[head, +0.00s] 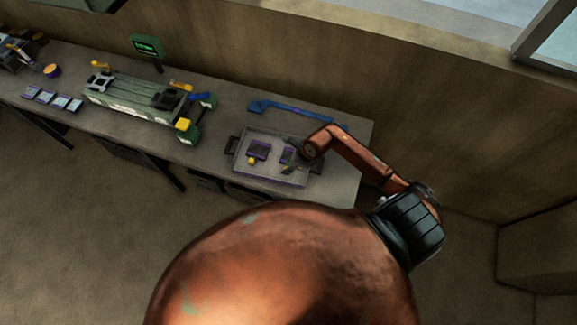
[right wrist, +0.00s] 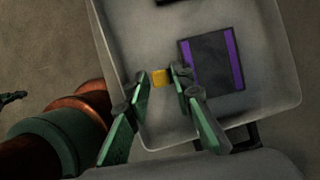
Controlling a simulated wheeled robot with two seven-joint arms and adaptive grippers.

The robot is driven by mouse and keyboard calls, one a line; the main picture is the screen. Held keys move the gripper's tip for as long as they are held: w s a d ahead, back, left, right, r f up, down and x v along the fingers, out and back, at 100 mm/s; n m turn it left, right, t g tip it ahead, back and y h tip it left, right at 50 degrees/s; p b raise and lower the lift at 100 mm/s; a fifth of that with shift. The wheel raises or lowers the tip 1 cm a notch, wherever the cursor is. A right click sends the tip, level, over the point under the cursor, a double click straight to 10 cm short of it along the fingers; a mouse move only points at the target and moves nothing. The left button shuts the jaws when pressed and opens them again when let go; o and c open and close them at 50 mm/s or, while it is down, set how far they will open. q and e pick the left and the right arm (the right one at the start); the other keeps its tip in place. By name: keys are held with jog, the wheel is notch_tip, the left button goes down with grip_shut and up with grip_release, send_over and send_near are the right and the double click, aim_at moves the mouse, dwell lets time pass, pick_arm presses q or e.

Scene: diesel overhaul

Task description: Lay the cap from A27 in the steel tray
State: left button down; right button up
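The steel tray (head: 243,177) is a shallow grey tray near the right end of the bench; the right wrist view shows its wall (right wrist: 104,42) and floor closely. My right gripper (right wrist: 160,76) reaches down over the tray, its fingertips close on both sides of a small yellow cap (right wrist: 160,77). The cap appears held between them, low over the tray floor; whether it touches the floor I cannot tell. Another small yellow piece (head: 251,161) lies in the tray. No A27 label is readable.
Two dark pieces with purple edges (head: 259,149) (right wrist: 212,63) lie in the tray, one close beside the right fingertip. A blue bar (head: 285,110) lies behind the tray. A green-and-grey engine block (head: 140,98) stands to the left, with a small green display (head: 147,46) behind.

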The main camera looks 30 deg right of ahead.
jog(key=shift+o, duration=0.9)
jog(key=shift+r, duration=0.1)
jog(key=b+v, duration=0.1)
jog(key=v, duration=1.1)
jog(key=shift+b, duration=0.3)
